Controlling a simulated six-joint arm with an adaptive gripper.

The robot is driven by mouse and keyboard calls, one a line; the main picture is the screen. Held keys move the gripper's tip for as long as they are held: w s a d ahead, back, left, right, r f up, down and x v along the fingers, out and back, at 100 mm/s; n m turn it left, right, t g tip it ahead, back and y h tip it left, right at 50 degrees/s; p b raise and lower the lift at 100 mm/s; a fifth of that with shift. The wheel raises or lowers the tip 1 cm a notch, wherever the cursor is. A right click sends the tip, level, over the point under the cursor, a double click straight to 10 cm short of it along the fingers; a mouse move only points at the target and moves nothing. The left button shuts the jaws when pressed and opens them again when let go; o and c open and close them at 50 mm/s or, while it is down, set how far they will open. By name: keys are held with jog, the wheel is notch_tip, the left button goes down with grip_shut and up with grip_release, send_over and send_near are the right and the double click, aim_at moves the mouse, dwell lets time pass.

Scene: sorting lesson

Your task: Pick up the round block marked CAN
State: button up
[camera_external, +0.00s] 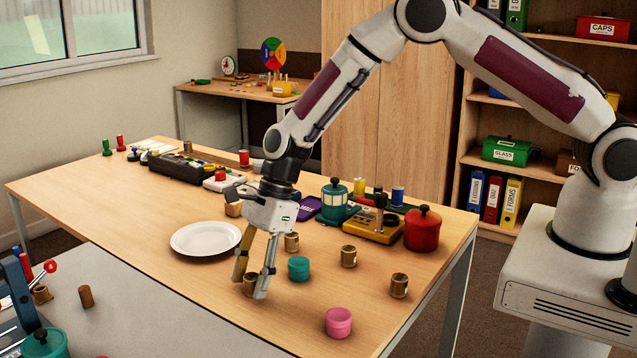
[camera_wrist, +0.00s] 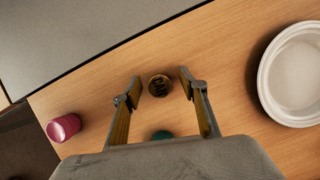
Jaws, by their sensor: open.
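A round brown block (camera_external: 249,285) stands on the wooden table near its front edge. It also shows in the wrist view (camera_wrist: 159,86), with dark marking on its top that I cannot read for sure. My gripper (camera_external: 251,289) points down over this block, with one finger on each side. In the wrist view my gripper (camera_wrist: 160,83) is open, with gaps between the fingers and the block. Other round brown blocks stand behind it (camera_external: 292,242), to its right (camera_external: 348,256), farther right (camera_external: 399,285) and near the plate (camera_external: 233,209). Their markings are too small to read.
A teal pot (camera_external: 298,268) stands close to the right of my gripper, and a pink pot (camera_external: 338,322) is nearer the front edge. A white plate (camera_external: 205,238) lies to the left. A red canister (camera_external: 422,229) and a yellow-based device (camera_external: 372,228) stand behind.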

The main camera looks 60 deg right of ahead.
aim_at(250, 277)
jog(key=shift+f, duration=0.1)
dwell(0.4)
jog(key=c, duration=1)
jog(key=shift+o, duration=0.2)
jog(key=shift+r, duration=5)
